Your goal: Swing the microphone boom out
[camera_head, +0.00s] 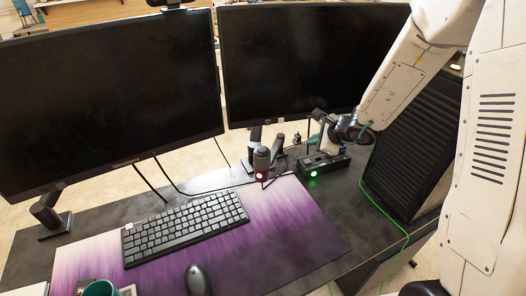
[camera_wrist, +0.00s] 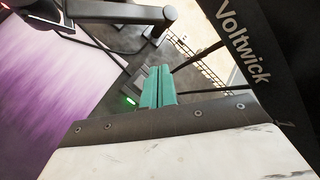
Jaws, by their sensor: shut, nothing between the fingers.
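The microphone (camera_head: 262,158) is a dark grey cylinder with a red light, standing behind the keyboard's right end. In the wrist view, its dark boom (camera_wrist: 115,12) runs along the top edge to a joint and a post. The microphone's body shows only partly at the top left there. My gripper (camera_head: 316,139) is to the right of the microphone, above a black box with a green light. In the wrist view, the teal fingers of my gripper (camera_wrist: 157,80) are together with nothing between them. They appear below the boom in the picture, apart from it.
Two dark monitors (camera_head: 108,100) (camera_head: 300,60) stand at the back. The black box (camera_head: 325,165) lies below my gripper. A black computer case (camera_head: 412,145) is at right, with a green cable. A keyboard (camera_head: 185,230) and mouse (camera_head: 198,280) lie on the purple mat (camera_head: 275,235).

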